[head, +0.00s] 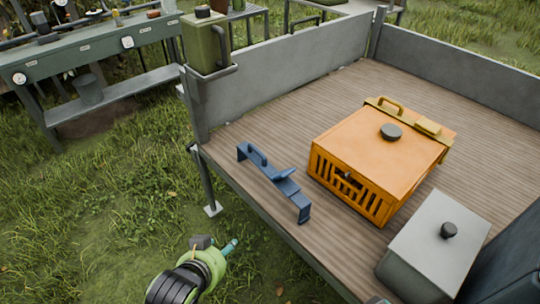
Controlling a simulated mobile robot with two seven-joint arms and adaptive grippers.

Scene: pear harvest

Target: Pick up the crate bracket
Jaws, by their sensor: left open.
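A blue bracket (274,178) with a loop handle lies loose near the left edge of the wooden bed, and I take it to be the crate bracket. A similar yellow bracket (428,127) sits along the far side of the orange crate (385,150). My left gripper (217,246) is at the bottom of the head view, over the grass outside the bed. It is open and apart from the blue bracket, lower in the picture and to its left.
The orange crate has a dark knob on its lid. A grey lidded box (435,245) stands at the bed's near right. Grey side walls (290,80) edge the bed, with a green canister (206,45) at the corner. A green workbench (90,60) stands at the left.

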